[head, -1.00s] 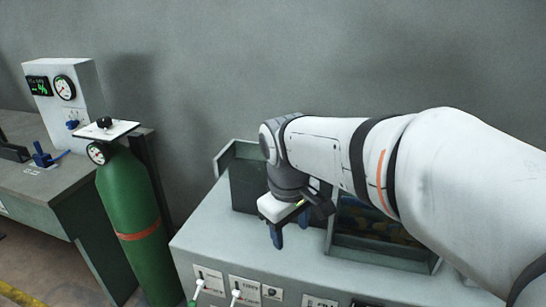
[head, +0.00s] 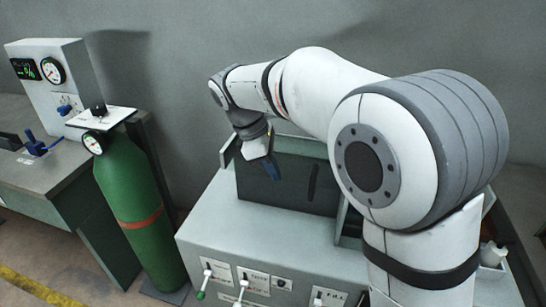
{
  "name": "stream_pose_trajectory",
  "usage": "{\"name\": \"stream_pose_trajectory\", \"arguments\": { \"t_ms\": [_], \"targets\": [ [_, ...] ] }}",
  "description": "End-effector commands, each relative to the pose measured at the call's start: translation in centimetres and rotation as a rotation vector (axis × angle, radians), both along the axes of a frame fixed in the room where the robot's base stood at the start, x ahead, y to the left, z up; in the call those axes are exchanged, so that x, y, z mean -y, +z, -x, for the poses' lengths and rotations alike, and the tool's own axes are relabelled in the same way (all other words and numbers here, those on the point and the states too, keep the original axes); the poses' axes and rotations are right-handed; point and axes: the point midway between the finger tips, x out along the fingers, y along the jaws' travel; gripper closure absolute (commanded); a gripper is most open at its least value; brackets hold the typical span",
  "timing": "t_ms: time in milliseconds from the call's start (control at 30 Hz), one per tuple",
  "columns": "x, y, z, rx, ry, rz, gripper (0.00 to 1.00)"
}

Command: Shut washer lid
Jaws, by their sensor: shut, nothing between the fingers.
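The washer (head: 250,232) is a grey-green bench unit with a pale top and control switches on its front face. A dark rectangular panel (head: 288,192) with a dark upright slot or handle stands towards the back of its top; I take it to be the lid, seen standing up. I cannot tell whether the fingers touch the panel. My arm hides the right part of the washer.
A green gas cylinder (head: 140,205) with a gauge stands left of the washer. Left of it is a bench (head: 62,178) with a white gauge box (head: 58,75). A grey wall (head: 200,45) closes off the back. The front of the washer top is clear.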

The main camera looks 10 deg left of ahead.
Motion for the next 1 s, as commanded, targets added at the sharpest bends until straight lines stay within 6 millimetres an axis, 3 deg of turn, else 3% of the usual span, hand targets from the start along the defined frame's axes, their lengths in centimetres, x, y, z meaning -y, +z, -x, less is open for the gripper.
{"name": "stream_pose_trajectory", "arguments": {
  "t_ms": [200, 333, 500, 1000],
  "targets": [
    [1.7, -4.3, -0.1, -0.003, -0.001, 0.001, 1.0],
    [3.9, -3.9, -0.4, 0.001, -0.003, -0.001, 1.0],
    [5.2, -3.9, -0.5, 0.001, 0.0, -0.001, 1.0],
    [5.4, -4.0, -0.4, 0.001, 0.008, -0.001, 1.0]
  ]
}}
